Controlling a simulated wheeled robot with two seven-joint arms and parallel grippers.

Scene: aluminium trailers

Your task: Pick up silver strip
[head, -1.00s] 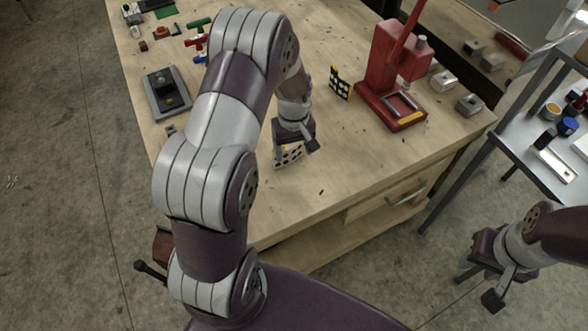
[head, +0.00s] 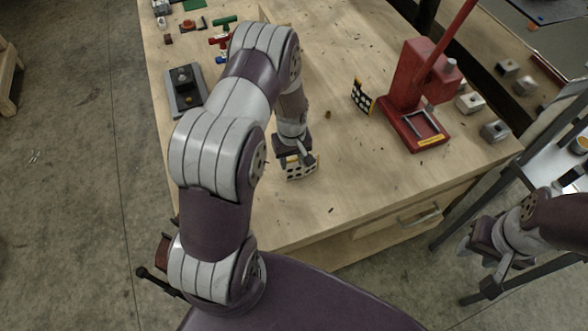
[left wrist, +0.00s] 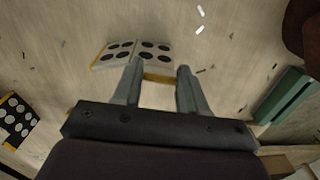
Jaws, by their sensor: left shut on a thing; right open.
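My left gripper (head: 297,160) is low over the near part of the wooden table, shut on a white piece with black dots and a yellow edge (head: 301,172). In the left wrist view the dotted piece (left wrist: 130,52) lies at and beyond the fingertips (left wrist: 160,68), its yellow edge showing between the fingers. I cannot tell whether it is clear of the tabletop. Two small pale strips (left wrist: 200,30) lie on the wood beyond it; I cannot tell whether either is the silver strip. My right gripper (head: 476,268) is open and empty, off the table at the right.
A red press (head: 420,110) stands to the right on the table (head: 350,200), with a second dotted piece (head: 361,97) beside it. A dark grey tray (head: 186,92) and red, green and blue parts (head: 222,38) are at the left. A metal-framed stand (head: 500,185) is at the right.

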